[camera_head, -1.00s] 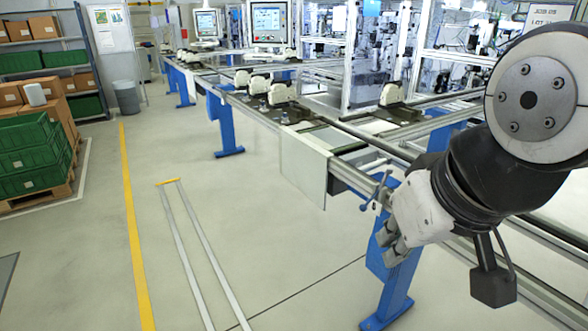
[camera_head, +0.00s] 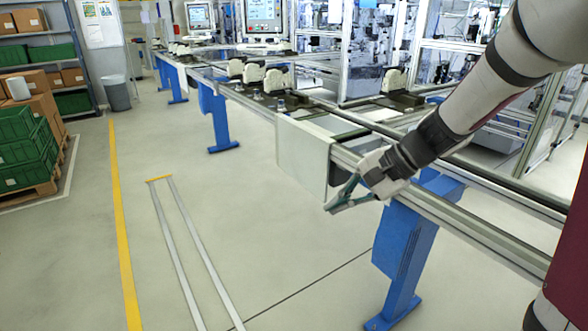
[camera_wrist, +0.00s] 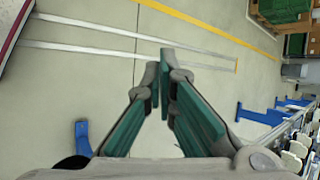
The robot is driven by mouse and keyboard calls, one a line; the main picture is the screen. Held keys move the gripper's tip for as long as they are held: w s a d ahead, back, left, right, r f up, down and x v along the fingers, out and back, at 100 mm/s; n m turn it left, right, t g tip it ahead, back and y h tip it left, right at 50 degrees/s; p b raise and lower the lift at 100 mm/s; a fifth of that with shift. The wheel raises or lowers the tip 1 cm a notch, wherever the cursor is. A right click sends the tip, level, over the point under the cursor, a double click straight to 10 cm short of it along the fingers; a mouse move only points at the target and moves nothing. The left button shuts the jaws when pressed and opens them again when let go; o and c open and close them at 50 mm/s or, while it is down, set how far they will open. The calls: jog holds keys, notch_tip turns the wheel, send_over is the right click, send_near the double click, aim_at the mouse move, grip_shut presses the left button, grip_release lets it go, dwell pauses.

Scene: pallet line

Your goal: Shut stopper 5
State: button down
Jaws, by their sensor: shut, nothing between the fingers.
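My gripper (camera_head: 337,205) is at the outer side of the near conveyor rail (camera_head: 470,232), just past the end of the pale side panel (camera_head: 303,157). Its green-padded fingers point down and to the left. In the wrist view the fingers (camera_wrist: 166,58) meet at their tips with nothing between them, over bare floor. I cannot make out stopper 5 now; the part of the rail where a small blue lever showed earlier is behind my gripper. I cannot tell whether my gripper touches it.
Blue legs (camera_head: 403,262) carry the line. Pallets with white fixtures (camera_head: 394,82) stand on the conveyor farther back. Screens (camera_head: 262,15) stand behind. Green crates (camera_head: 22,150) are at the left. The floor between the yellow line (camera_head: 122,220) and the conveyor is clear.

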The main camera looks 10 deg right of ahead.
jog(key=w+d+f+m+t+h+b, duration=0.1)
jog(key=w+d+f+m+t+b, duration=0.1)
jog(key=w+d+f+m, duration=0.3)
jog(key=w+d+f+m+t+h+b, duration=0.1)
jog(key=w+d+f+m+t+b, duration=0.2)
jog(key=d+f, duration=0.9)
jog(key=w+d+f+m+t+b, duration=0.3)
jog(key=w+d+f+m+t, duration=0.3)
jog(key=d+f+m, duration=0.3)
jog(key=shift+w+d+m+h, duration=0.4)
jog(key=shift+w+d+m, duration=0.3)
jog(key=shift+d, duration=0.5)
jog(key=w+a+r, duration=0.2)
jog(key=w+a, duration=0.1)
jog(key=w, duration=0.5)
jog(key=shift+w+a, duration=0.2)
jog(key=shift+a, duration=0.2)
